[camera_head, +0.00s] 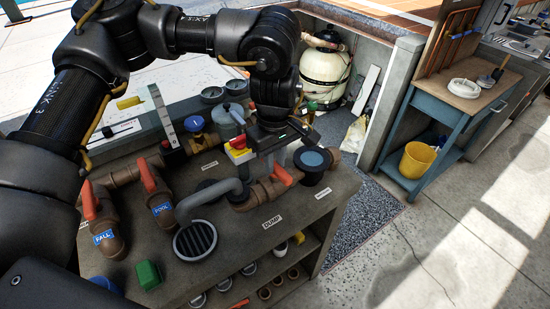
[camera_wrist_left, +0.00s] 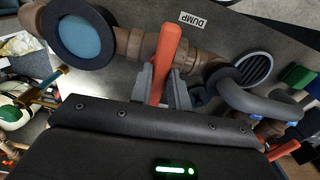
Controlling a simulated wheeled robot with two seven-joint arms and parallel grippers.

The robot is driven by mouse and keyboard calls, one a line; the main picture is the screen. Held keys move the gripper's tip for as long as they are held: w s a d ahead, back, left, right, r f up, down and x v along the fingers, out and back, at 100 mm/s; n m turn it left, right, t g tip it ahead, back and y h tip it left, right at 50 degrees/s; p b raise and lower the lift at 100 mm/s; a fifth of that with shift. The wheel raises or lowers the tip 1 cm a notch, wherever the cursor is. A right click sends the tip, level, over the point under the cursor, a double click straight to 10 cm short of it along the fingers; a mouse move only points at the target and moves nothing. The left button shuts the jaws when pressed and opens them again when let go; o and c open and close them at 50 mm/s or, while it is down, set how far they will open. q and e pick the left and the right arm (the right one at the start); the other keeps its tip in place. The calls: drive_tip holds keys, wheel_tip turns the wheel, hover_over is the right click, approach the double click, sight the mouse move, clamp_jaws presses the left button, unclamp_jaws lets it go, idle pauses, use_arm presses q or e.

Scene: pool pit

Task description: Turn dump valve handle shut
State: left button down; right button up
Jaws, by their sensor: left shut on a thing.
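The dump valve handle (camera_head: 282,174) is an orange-red lever on a brown pipe (camera_head: 262,191), behind the white DUMP label (camera_head: 272,222). In the left wrist view the handle (camera_wrist_left: 169,50) lies across the pipe (camera_wrist_left: 208,61), near the DUMP label (camera_wrist_left: 193,19). My left gripper (camera_head: 272,160) reaches down over the valve from above. In the left wrist view its grey fingers (camera_wrist_left: 164,84) sit on both sides of the handle and are shut on it. The handle's lower end in that view is hidden behind the gripper body. My right gripper is not in view.
Handles marked FALL (camera_head: 90,203) and POOL (camera_head: 148,177) stand on pipes to the left. A grey curved pipe (camera_head: 212,194) ends near a round drain grate (camera_head: 195,240). A black flange (camera_head: 312,160) sits just right of the valve. A green block (camera_head: 148,275) lies in front.

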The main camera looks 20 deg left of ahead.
sight(276, 165)
use_arm(q)
drive_tip(key=shift+s+f+m, duration=0.1)
drive_tip(key=shift+m, duration=0.3)
drive_tip(key=c, duration=1.3)
unclamp_jaws()
drive_tip(key=shift+d, duration=0.1)
drive_tip(key=shift+r, duration=0.5)
wheel_tip(276, 165, up, 10)
drive_tip(key=shift+f+b, duration=0.1)
drive_tip(key=shift+b, duration=0.3)
